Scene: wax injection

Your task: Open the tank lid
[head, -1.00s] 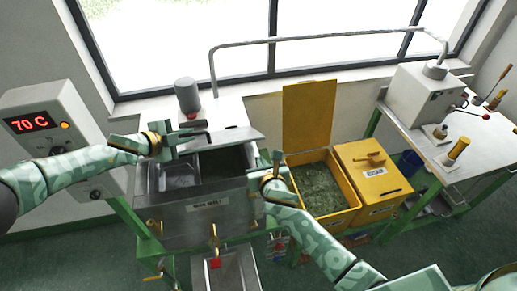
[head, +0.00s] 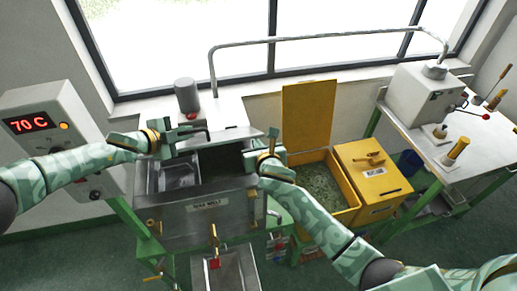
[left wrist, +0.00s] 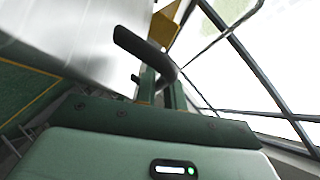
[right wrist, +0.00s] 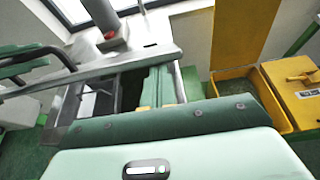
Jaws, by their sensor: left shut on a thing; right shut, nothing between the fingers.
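The grey metal tank (head: 212,228) stands in the middle of the head view. Its top is uncovered, showing a pale metal section at left and a dark opening (head: 222,164) at right. The grey lid (head: 236,134) is raised at the back and tilted; it shows in the right wrist view (right wrist: 135,62). My left gripper (head: 200,138) is shut on the lid's black handle (left wrist: 146,52), at the lid's left part. My right gripper (head: 268,146) is shut and empty at the tank's right side, close to the lid's right end. Contact there is unclear.
A yellow bin (head: 350,205) with an open lid (head: 306,115) and green contents stands right of the tank, beside a closed yellow box (head: 372,172). A 70 C control box (head: 45,130) is at left. A curved pipe (head: 330,38) runs behind.

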